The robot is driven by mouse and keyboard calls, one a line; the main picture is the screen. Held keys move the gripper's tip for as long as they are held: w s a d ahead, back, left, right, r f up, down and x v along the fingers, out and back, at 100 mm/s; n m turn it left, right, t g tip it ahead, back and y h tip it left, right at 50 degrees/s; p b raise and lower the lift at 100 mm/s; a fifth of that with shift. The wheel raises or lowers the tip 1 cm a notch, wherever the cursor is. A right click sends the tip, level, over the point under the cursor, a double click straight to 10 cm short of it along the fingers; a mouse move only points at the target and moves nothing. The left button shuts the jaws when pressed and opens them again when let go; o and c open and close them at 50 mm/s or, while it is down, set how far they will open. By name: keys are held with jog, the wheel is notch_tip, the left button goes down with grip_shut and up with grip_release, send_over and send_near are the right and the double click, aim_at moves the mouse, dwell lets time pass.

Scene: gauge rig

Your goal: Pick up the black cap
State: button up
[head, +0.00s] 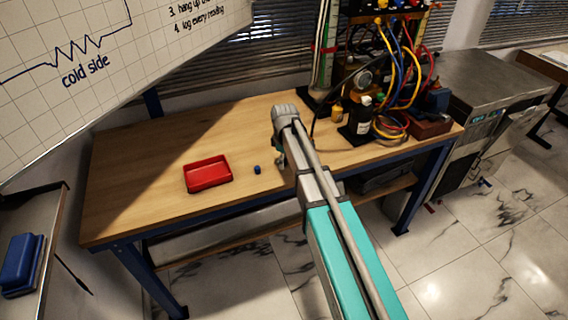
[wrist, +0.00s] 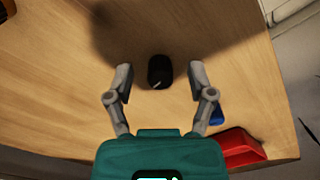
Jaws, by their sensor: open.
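The black cap (wrist: 160,71) is on the wooden table in the wrist view, a small dark round piece with a light mark on it. My gripper (wrist: 161,76) is open, with one finger on each side of the cap and a gap to both. Nothing is held. In the head view the cap does not show; my arm covers that part of the table, and only a little of my gripper (head: 279,156) shows beside the arm.
A small blue cap (head: 257,170) lies left of my arm, and a red tray (head: 208,186) stands farther left. Toward the back right are a dark bottle (head: 361,116), a yellow piece (head: 337,113) and a rig with cables (head: 402,80). The table's left part is clear.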

dwell(0.3)
jog(key=c, duration=0.9)
jog(key=shift+r, duration=0.1)
jog(key=shift+r+p, duration=1.25)
jog(key=shift+p, duration=0.05)
jog(key=shift+s+d+r+p, duration=0.35)
jog(key=shift+s+r+p, duration=1.4)
jog(key=shift+s, duration=0.55)
jog(key=shift+s+d+r+p, duration=0.35)
jog(key=shift+s+r+p, duration=1.35)
jog(key=shift+s, duration=0.6)
jog(key=shift+s+d+r+p, duration=0.35)
jog(key=shift+s+r+p, duration=1.4)
jog(key=shift+s, duration=0.55)
jog(key=shift+a, duration=0.1)
